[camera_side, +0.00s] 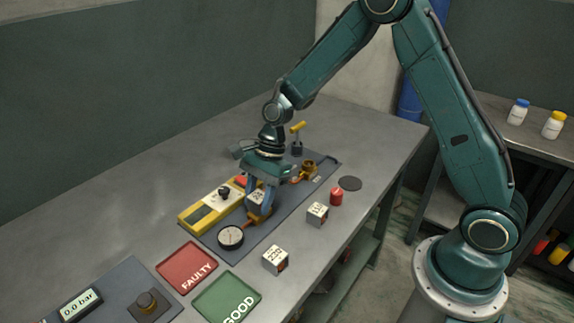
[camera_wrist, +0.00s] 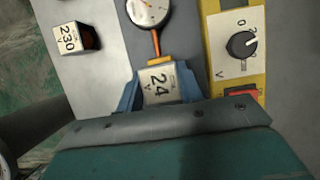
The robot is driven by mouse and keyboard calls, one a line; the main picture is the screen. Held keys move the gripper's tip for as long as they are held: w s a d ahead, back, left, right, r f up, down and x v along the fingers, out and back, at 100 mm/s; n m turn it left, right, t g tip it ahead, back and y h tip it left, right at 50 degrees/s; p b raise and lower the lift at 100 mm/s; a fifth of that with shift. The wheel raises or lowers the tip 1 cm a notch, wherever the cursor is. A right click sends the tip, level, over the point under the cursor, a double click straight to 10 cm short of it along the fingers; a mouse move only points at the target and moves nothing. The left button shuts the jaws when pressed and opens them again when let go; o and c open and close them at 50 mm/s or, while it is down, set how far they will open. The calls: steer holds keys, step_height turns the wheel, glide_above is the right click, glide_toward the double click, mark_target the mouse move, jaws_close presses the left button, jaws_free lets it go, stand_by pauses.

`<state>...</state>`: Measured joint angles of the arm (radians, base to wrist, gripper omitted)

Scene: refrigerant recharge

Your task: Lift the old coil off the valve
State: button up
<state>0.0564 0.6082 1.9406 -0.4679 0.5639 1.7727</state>
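The coil marked 24 V (camera_wrist: 160,86) is a pale block seated at the brass valve (camera_wrist: 154,61). In the side view the coil (camera_side: 257,198) sits just above the orange valve body (camera_side: 257,216), between my blue fingers. My gripper (camera_side: 262,200) points down over it. In the wrist view my gripper's fingers (camera_wrist: 159,88) lie along both sides of the coil, with no clear gap on either side. I see no clear space between coil and valve. The coil's lower part is hidden.
A round gauge (camera_side: 230,237) and yellow meter (camera_side: 208,208) flank the valve. Loose coils, one marked 230 (camera_side: 275,260) and another (camera_side: 317,214), stand nearby with a red cylinder (camera_side: 336,196). The red FAULTY tray (camera_side: 183,256) and green GOOD tray (camera_side: 225,290) look empty.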

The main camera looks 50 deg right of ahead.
mark_target(258, 196)
steer(key=shift+c, duration=0.8)
steer(key=shift+r, duration=0.2)
step_height(258, 196, up, 10)
steer(key=shift+f, duration=0.15)
stand_by(0.3)
